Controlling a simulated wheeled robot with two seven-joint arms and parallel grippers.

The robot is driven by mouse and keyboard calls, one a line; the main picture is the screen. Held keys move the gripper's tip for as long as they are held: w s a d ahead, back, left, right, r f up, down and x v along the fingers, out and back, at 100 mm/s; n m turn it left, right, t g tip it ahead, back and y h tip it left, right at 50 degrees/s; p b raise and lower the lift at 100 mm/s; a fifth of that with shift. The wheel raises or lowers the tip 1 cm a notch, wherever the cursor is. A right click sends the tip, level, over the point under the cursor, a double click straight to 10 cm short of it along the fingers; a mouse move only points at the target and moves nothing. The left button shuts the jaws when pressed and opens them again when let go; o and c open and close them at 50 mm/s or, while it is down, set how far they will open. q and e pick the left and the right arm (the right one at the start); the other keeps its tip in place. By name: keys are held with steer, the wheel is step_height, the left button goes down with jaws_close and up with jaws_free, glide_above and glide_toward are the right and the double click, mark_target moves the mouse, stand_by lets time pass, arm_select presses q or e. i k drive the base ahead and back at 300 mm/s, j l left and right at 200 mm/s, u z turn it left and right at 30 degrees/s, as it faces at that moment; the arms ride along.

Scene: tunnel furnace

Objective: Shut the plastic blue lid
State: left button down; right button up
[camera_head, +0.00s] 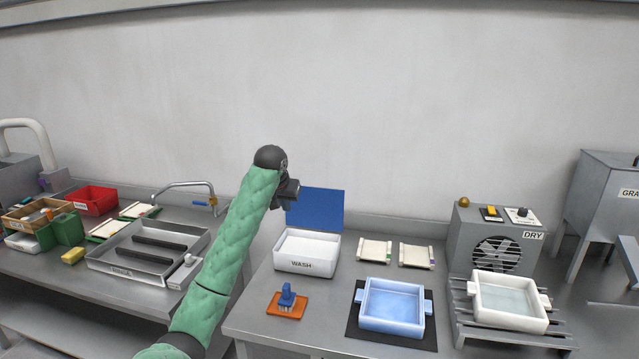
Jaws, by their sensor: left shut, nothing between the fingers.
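The blue plastic lid (318,209) stands open, close to upright, at the back edge of the white box marked WASH (306,262). The inside of the box shows white. My left arm reaches up from the bottom of the head view, and my left gripper (290,195) is at the lid's upper left corner. It is shut and empty, and it overlaps the lid's left edge in the picture. I cannot tell whether it touches the lid. My right gripper is not in view.
A brush on an orange pad (287,303) lies in front of the box. A blue tray (391,305) on a dark mat and two small pale trays (375,250) are to the right. A DRY fan unit (494,240) stands further right. A metal sink tray (148,250) is left.

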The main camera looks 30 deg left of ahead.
mark_target(318, 209)
steer(key=i+j, duration=0.15)
steer(key=i, duration=0.25)
steer(key=i+j, duration=0.1)
steer(key=i, duration=0.3)
steer(key=i+j, duration=0.15)
steer(key=i, duration=0.25)
